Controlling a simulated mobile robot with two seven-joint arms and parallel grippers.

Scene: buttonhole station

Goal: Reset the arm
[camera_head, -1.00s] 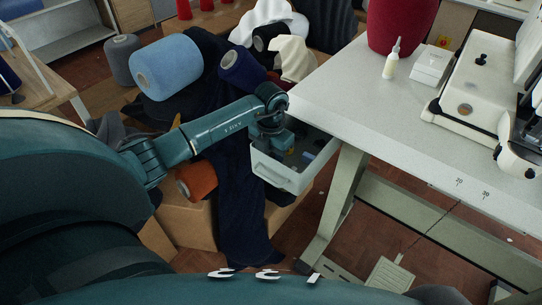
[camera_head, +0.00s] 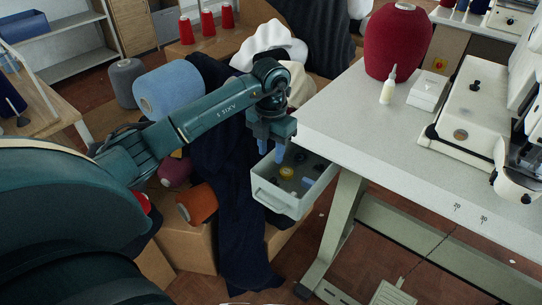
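My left arm reaches in from the left, and its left gripper (camera_head: 271,151) points down at the left rim of the grey drawer (camera_head: 280,198) under the table. Its two blue fingers are apart with a clear gap and nothing visible between them. My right gripper is not in view.
The drawer holds a yellow round item (camera_head: 286,172) and other small items. The white table (camera_head: 400,140) carries a sewing machine (camera_head: 480,105), a white bottle (camera_head: 388,86), a small white box (camera_head: 428,91) and a red cone (camera_head: 398,42). Yarn spools and dark cloth (camera_head: 240,215) lie to the left.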

